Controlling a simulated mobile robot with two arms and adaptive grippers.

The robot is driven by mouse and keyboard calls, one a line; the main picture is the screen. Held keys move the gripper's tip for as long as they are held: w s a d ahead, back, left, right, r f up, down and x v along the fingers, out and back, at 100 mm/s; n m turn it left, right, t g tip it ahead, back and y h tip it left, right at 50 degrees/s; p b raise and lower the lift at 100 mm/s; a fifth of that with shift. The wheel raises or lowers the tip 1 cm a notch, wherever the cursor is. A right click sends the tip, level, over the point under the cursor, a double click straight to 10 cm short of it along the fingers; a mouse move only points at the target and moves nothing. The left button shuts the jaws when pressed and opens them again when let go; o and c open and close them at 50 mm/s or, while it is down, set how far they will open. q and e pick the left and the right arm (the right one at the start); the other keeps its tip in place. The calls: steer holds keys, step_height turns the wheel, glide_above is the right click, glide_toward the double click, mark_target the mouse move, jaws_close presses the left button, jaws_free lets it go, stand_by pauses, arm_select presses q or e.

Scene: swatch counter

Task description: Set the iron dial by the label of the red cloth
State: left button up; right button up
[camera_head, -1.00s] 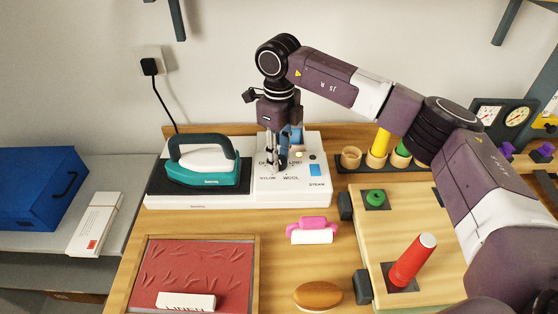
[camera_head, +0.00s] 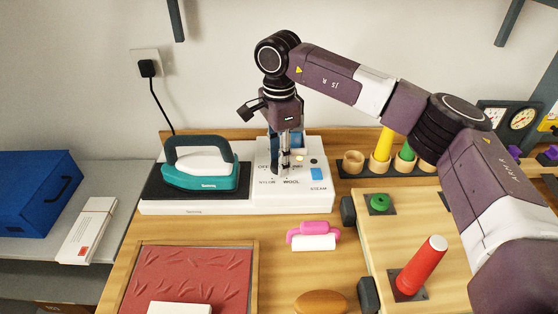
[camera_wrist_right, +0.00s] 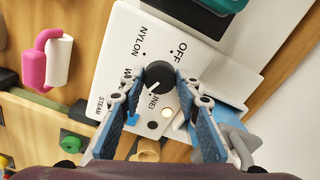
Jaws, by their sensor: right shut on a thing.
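The iron station (camera_head: 160,207) is a white base with a teal iron (camera_head: 200,175) resting on its dark pad. Its black dial (camera_wrist_right: 160,76) has OFF, NYLON, WOOL and a partly covered label ending in NEN around it. In the right wrist view the dial's white pointer line slants down-left, between WOOL and the partly covered label. My right gripper (camera_head: 284,172) points down and is shut on the dial; its fingers straddle the dial in the wrist view. The red cloth (camera_head: 190,275) lies in a wooden frame; its white label (camera_head: 180,308) is cut off, its word unseen. My left gripper is not in view.
A pink-handled roller (camera_head: 314,236) and a brown oval thing (camera_head: 321,302) lie in front of the station. A board to the right carries a red cone (camera_head: 421,265) and a green spool (camera_head: 379,203). A blue box (camera_head: 37,192) stands at left.

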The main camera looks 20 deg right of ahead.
steer(key=shift+n, duration=2.2)
steer(key=shift+r, duration=0.1)
steer(key=o, duration=1.2)
steer(key=shift+c, duration=0.2)
step_height(320, 180, up, 7)
steer(key=shift+r, duration=0.2)
